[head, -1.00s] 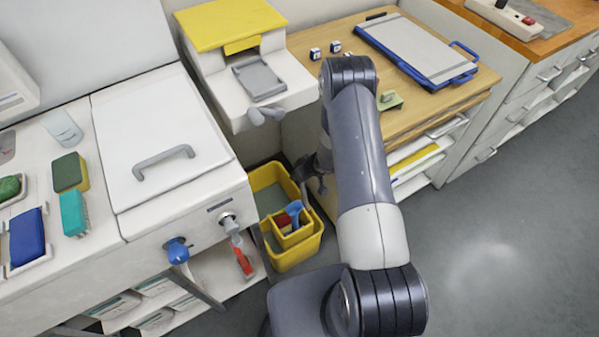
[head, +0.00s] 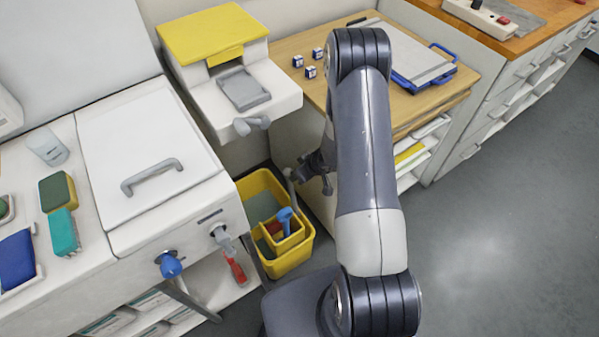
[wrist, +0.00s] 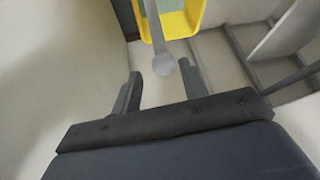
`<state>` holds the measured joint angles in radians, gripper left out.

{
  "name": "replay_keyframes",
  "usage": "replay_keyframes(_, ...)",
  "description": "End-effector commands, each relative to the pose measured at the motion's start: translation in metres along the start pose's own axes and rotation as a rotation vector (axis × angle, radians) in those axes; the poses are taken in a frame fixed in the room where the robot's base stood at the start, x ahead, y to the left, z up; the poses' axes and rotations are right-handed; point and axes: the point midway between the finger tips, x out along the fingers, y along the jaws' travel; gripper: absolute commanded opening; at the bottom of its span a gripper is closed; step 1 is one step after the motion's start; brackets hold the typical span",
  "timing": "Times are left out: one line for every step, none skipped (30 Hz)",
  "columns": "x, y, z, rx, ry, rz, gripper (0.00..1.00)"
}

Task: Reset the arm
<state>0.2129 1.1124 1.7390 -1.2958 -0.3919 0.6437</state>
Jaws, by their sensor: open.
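My gripper (head: 318,173) is low beside the wooden-topped cabinet, above the right edge of the yellow bin (head: 305,252). In the wrist view its two fingers (wrist: 162,86) stand apart, with nothing held between them. A grey rod with a round knob (wrist: 163,64) shows just beyond the fingertips, in front of the yellow bin (wrist: 197,10). I cannot tell whether the fingers touch it. My arm reaches up and folds back down, hiding part of the cabinet top.
A white dispenser with a yellow lid (head: 212,32) stands behind the bin. Small blue-and-white cubes (head: 310,72) and a blue-edged board (head: 405,50) lie on the cabinet top (head: 290,45). A white counter (head: 75,290) is at left. Open floor (head: 490,230) lies at right.

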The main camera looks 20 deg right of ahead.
Motion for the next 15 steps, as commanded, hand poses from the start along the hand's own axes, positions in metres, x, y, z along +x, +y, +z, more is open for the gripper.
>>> replay_keyframes(0.0,0.0,0.0,0.0,0.0,0.0,0.41)
replay_keyframes(0.001,0.0,0.0,0.0,0.0,0.0,0.41)
replay_keyframes(0.002,0.0,0.0,0.0,0.0,0.0,0.41)
replay_keyframes(0.004,0.0,0.0,0.0,0.0,0.0,0.41)
replay_keyframes(0.006,0.0,0.001,0.0,-0.001,-0.001,0.41)
replay_keyframes(0.01,0.0,0.001,0.0,-0.001,-0.001,0.41)
replay_keyframes(0.013,-0.001,0.001,0.0,-0.002,-0.002,0.41)
replay_keyframes(0.017,0.0,0.002,0.0,-0.002,-0.002,0.41)
replay_keyframes(0.023,0.0,0.002,0.001,-0.002,-0.001,0.41)
replay_keyframes(0.029,-0.001,0.002,0.001,-0.002,-0.002,0.41)
replay_keyframes(0.034,-0.001,0.002,0.0,-0.002,-0.002,0.41)
replay_keyframes(0.041,-0.001,0.002,0.0,-0.003,-0.002,0.41)
replay_keyframes(0.047,-0.001,0.003,0.0,-0.003,-0.002,0.41)
replay_keyframes(0.052,-0.001,0.002,0.0,-0.003,-0.002,0.41)
replay_keyframes(0.06,-0.001,0.003,0.001,-0.004,-0.002,0.41)
